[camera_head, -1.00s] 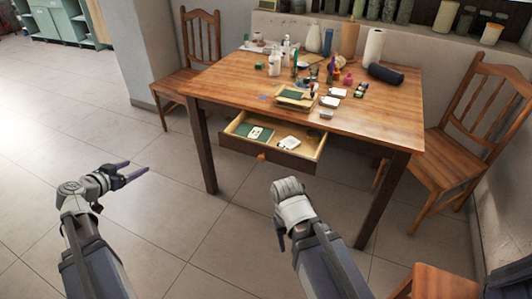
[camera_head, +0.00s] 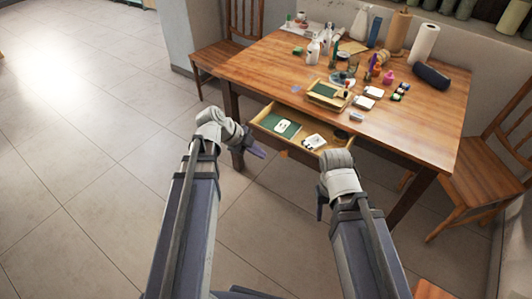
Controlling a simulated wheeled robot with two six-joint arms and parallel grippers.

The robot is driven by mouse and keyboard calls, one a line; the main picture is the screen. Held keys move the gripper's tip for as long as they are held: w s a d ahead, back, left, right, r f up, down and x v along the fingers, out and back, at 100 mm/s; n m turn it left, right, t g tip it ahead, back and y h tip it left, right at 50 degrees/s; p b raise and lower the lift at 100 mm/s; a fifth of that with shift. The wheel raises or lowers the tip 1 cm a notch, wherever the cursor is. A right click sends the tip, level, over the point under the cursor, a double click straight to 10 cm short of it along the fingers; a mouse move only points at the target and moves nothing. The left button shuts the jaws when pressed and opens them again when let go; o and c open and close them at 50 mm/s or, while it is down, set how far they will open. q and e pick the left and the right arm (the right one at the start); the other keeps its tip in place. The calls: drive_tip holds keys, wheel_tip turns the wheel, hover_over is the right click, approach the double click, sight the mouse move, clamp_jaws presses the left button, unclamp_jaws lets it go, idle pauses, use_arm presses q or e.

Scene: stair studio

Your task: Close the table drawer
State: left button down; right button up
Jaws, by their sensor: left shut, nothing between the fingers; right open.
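The table drawer (camera_head: 297,147) is pulled out below the front edge of the wooden table (camera_head: 405,130). A dark green book (camera_head: 273,124) and white items (camera_head: 314,142) lie in it. A small orange knob (camera_head: 284,154) shows on its front. My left gripper (camera_head: 257,150) is shut and empty, just in front of the drawer's left end; I cannot tell whether it touches the drawer.
A wooden chair (camera_head: 232,40) is at the back left, another (camera_head: 480,160) at the right. The tiled floor at the left is clear.

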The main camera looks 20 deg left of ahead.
use_arm(q)
drive_tip(key=w+d+f+b, duration=0.5)
drive_tip(key=w+f, duration=0.1)
drive_tip(key=shift+w+f+b, duration=0.3)
drive_tip(key=shift+f+b, duration=0.1)
drive_tip(key=shift+d, duration=0.1)
approach(313, 129)
drive_tip(key=x, duration=0.4)
drive_tip(key=shift+s+f, duration=0.25)
drive_tip(key=shift+s, duration=0.05)
drive_tip(key=shift+w, duration=0.3)
drive_tip(key=shift+w+r, duration=0.1)
drive_tip(key=shift+d, duration=0.1)
